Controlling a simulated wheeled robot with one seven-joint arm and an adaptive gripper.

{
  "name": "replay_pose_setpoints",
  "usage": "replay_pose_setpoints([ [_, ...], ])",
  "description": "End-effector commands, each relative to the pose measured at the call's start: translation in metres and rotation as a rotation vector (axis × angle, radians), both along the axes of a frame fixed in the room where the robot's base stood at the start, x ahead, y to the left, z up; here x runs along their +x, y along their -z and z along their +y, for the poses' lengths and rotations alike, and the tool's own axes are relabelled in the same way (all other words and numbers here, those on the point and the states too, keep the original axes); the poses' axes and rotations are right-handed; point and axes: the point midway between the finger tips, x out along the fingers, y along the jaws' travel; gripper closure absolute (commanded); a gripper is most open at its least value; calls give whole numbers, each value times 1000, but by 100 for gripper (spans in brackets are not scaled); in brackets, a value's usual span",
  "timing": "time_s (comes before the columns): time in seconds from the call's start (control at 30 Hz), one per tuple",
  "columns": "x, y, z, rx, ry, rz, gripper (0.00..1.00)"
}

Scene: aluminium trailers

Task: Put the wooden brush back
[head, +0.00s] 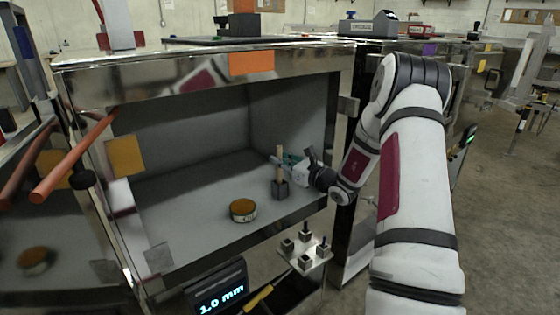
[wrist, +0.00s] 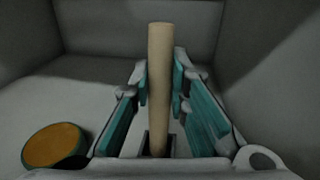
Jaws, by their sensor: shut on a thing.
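The wooden brush shows as a pale upright handle (head: 280,160) inside the open metal compartment, toward its right side. Its lower end goes into a small dark square block (head: 280,190) at the compartment floor, so any bristles are hidden. My gripper (head: 288,163) reaches in from the right and is shut on the handle. In the wrist view the handle (wrist: 160,75) stands between the teal finger pads, with the dark square block (wrist: 145,143) around its base. I cannot tell whether the block rests on the floor.
A round tin with an orange top (head: 243,207) sits on the compartment floor (head: 190,225) left of the brush. A small plate with several square blocks (head: 305,257) is outside, below the opening. A display reading 1.0 mm (head: 218,295) is nearby. The open door (head: 60,205) is at left.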

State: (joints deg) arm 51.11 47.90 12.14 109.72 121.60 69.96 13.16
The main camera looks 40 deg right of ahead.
Motion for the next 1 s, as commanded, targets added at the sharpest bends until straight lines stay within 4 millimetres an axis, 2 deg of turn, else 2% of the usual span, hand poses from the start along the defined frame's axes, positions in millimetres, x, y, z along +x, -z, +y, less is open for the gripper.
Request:
replay_pose_setpoints([
  [0.03, 0, 2, 0, 1, 0, 0, 82],
  [0.1, 0, 1, 0, 1, 0, 0, 66],
  [0.13, 0, 1, 0, 1, 0, 0, 64],
  [0.5, 0, -3, 0, 0, 0, 0, 64],
  [0.67, -22, -2, -6, 0, 3, 3, 64],
  [1.0, -90, -2, -18, 2, 2, 1, 64],
])
